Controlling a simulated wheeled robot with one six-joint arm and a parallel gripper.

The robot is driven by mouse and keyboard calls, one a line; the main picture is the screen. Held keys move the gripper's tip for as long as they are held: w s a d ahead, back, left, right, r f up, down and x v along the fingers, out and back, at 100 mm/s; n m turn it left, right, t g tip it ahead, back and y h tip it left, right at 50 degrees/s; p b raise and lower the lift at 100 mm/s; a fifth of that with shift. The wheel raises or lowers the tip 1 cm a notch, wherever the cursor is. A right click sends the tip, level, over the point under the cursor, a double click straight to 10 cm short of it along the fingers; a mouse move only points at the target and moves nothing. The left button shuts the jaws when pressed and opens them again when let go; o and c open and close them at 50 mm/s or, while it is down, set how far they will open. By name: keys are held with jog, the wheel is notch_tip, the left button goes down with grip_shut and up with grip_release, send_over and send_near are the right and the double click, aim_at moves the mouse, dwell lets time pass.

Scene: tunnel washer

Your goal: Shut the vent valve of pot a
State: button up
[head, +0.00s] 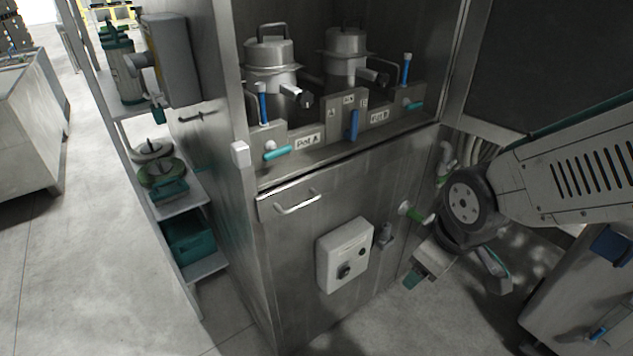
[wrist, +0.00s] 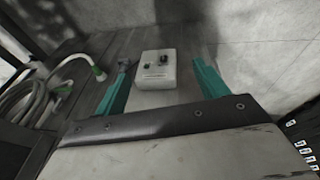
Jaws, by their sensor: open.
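Pot A (head: 270,78) is the left of two lidded steel pots in the cabinet recess, above the label "Pot A" (head: 308,141). Near that label are a teal lever (head: 278,153), lying roughly level, and an upright blue handle (head: 262,104). A black knob (head: 306,100) sits on a stub at the pot's side. I cannot tell which of these is the vent valve. My gripper (wrist: 163,85) is open and empty, its teal fingers apart in the wrist view. In the head view it is low at the right, well below and away from pot A, partly hidden by my arm.
The second pot (head: 345,55) stands right of pot A, with a blue lever (head: 353,125) between their labels. A white control box (head: 344,254) juts from the cabinet front, below a bar handle (head: 298,203). A green-handled valve (head: 416,213) is near my arm. Shelves (head: 183,205) stand left.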

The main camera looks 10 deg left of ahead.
jog(key=w+a+f+n+t+y, duration=0.25)
jog(key=a+n, duration=0.25)
jog(key=a, duration=0.4)
jog(key=n+t+y, duration=0.6)
jog(key=n+y, duration=0.4)
jog(key=n, duration=0.3)
send_near(279, 155)
jog(key=x, duration=0.8)
jog(key=shift+w+a, duration=0.2)
grip_shut()
